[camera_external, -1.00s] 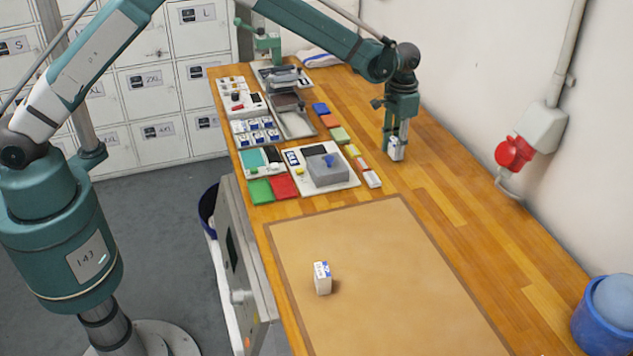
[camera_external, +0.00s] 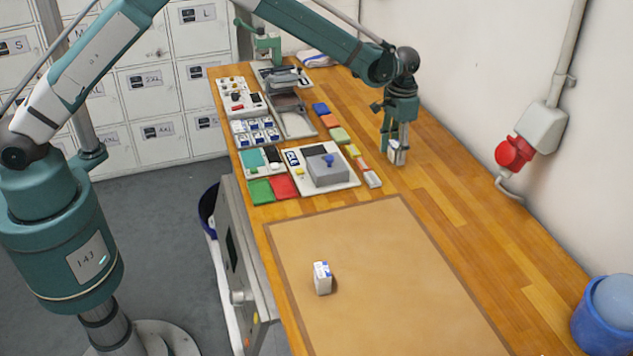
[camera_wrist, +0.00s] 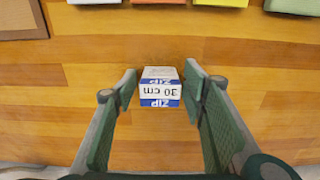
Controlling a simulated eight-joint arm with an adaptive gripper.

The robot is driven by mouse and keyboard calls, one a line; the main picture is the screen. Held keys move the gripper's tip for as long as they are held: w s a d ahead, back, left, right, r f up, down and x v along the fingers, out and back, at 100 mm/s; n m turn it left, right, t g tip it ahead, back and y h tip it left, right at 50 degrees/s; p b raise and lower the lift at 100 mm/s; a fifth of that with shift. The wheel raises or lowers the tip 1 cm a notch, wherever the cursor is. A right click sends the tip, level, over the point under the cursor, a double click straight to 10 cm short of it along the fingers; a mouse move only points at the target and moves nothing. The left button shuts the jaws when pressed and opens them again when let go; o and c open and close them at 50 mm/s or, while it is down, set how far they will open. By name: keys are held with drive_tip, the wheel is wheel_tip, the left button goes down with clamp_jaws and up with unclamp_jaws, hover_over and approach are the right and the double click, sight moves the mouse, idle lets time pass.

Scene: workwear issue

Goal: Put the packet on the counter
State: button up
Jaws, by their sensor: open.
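A small white-and-blue packet (camera_external: 398,154) marked "ZIP 30 cm" stands on the wooden counter (camera_external: 460,225), right of the row of coloured blocks. In the wrist view the packet (camera_wrist: 160,88) is between the fingertips of my gripper (camera_wrist: 162,88), its print upside down. The gripper (camera_external: 396,147) is open, with a gap on each side of the packet. A similar small white-and-blue packet (camera_external: 322,278) stands on the tan mat (camera_external: 390,265) at the front.
Trays, coloured blocks and a grey box (camera_external: 327,171) with a blue knob line the counter's left side. A blue tub (camera_external: 605,318) stands at the front right. A red wall socket (camera_external: 514,154) is on the right wall. The counter right of my gripper is clear.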

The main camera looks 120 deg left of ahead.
sight(396, 143)
drive_tip(key=shift+r, duration=0.1)
wheel_tip(396, 143, up, 12)
drive_tip(key=shift+r, duration=0.1)
idle(0.7)
idle(0.5)
idle(0.3)
